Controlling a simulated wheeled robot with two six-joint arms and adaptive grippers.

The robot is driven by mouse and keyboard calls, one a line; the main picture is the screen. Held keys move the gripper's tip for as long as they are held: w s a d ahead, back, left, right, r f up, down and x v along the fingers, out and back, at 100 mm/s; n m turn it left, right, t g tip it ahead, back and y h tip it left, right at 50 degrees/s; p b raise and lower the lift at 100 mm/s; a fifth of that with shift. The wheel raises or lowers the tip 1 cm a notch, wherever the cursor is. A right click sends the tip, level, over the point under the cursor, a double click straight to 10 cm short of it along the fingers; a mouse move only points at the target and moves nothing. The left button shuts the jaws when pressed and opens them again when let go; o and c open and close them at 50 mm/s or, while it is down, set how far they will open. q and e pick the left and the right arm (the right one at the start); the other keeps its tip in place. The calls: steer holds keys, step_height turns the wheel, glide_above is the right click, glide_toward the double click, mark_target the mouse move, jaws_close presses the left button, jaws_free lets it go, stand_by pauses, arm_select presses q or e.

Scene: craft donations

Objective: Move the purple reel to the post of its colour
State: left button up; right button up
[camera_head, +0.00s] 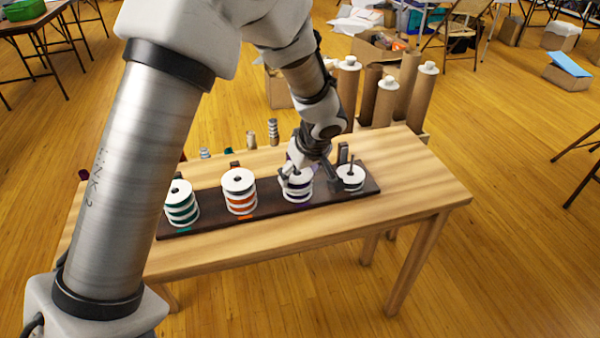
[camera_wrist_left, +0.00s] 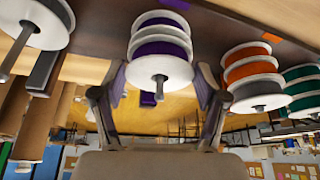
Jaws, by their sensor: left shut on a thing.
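A stack of white-flanged reels with purple winding (camera_head: 298,190) stands around a post on the dark board (camera_head: 212,212). In the left wrist view the nearest purple reel (camera_wrist_left: 161,72) has the grey post end through its centre. My left gripper (camera_head: 306,174) is over this stack, one finger on each side, shut on the purple reel. The gripper also shows in the left wrist view (camera_wrist_left: 161,95). My right gripper is out of view.
An orange stack (camera_head: 239,195) and a green stack (camera_head: 180,207) stand left of the purple one. The orange stack's top reel looks dark grey. The board lies on a wooden table (camera_head: 410,185), clear at the right. Tall brown tubes (camera_head: 385,100) stand behind.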

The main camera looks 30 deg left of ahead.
arm_select(q)
steer(key=shift+f, duration=0.15)
steer(key=o, duration=1)
steer(key=v, duration=1.2)
steer(key=shift+a, duration=0.1)
